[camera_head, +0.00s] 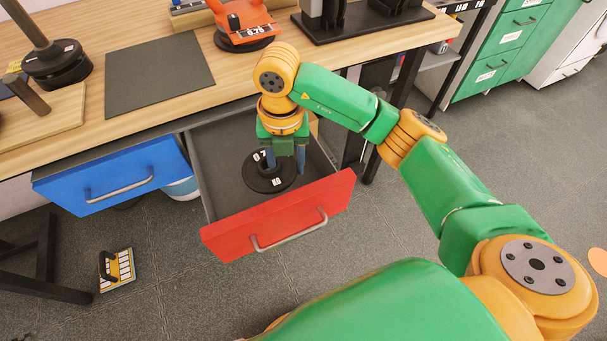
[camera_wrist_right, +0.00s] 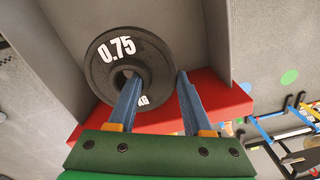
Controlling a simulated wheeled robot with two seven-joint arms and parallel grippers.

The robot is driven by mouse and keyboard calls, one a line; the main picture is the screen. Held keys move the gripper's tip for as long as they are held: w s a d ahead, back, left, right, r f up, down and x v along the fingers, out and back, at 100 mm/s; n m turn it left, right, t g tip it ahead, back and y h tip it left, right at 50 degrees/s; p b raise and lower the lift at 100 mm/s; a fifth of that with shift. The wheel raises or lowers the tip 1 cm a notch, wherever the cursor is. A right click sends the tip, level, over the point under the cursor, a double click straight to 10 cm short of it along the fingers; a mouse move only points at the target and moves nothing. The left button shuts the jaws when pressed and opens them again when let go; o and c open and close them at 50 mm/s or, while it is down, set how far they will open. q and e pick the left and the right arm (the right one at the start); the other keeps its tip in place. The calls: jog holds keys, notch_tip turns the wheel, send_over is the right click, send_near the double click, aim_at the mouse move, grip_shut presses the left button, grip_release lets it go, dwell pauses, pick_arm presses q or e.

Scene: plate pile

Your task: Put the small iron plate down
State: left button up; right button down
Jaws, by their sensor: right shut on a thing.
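The small iron plate (camera_head: 258,182) is a round black disc with a centre hole and white "0.75 KG" lettering. It is inside the open drawer with the red front (camera_head: 290,217). My right gripper (camera_head: 286,164) points down into this drawer and is shut on the plate's ring. In the right wrist view one blue finger of the gripper (camera_wrist_right: 158,80) enters the hole of the plate (camera_wrist_right: 103,77), and the other is outside its rim. I cannot tell whether the plate touches the drawer floor. My left gripper is not in view.
A blue drawer (camera_head: 112,180) stands open to the left. The wooden tabletop (camera_head: 260,80) above holds a grey mat (camera_head: 158,75), an orange holder (camera_head: 240,20) and black weights (camera_head: 57,65) around a post. A yellow-and-white object (camera_head: 117,268) lies on the floor. The drawer's left side is clear.

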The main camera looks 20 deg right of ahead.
aim_at(307, 179)
jog(key=d+f, duration=0.1)
jog(key=f, duration=0.1)
jog(key=d+f, duration=0.2)
jog(key=f, duration=0.1)
jog(key=d+f, duration=0.1)
jog(key=f, duration=0.2)
jog(key=shift+w+d, duration=0.35)
jog(key=shift+f, duration=0.45)
jog(key=shift+f+b, duration=0.15)
jog(key=shift+b, duration=0.15)
jog(key=c, duration=0.6)
grip_release()
